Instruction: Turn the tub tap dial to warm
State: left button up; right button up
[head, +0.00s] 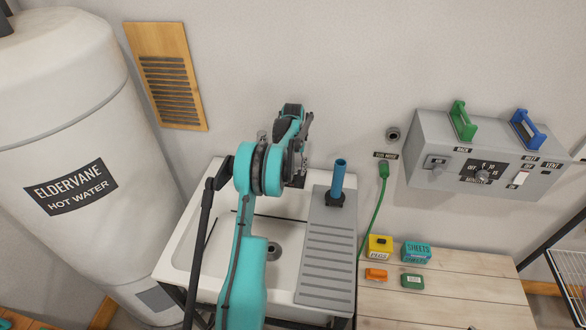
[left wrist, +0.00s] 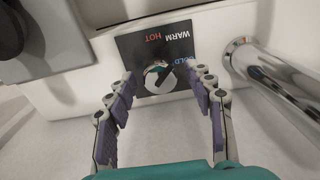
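The tub tap dial (left wrist: 158,79) is a round knob on a black plate (left wrist: 131,47) in the left wrist view. The plate's labels COLD, WARM and HOT appear upside down. I cannot clearly tell which label the dial points at. My left gripper (left wrist: 160,73) is open, its purple-padded fingers on either side of the dial with gaps visible. I cannot tell whether either fingertip touches it. In the head view my left arm reaches over the white tub (head: 183,250) to the wall side and hides the dial. My right gripper is not in view.
A chrome spout (left wrist: 275,90) stands right of the dial, close to the fingers. The tub has a grey ribbed board (head: 328,262) with a blue-handled item (head: 339,180). A water tank (head: 75,150) stands left; a wall control box (head: 480,155) and wooden bench (head: 450,300) are right.

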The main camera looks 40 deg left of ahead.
aim_at(293, 168)
pick_arm(q)
notch_tip(293, 168, up, 12)
dwell(0.7)
dwell(0.4)
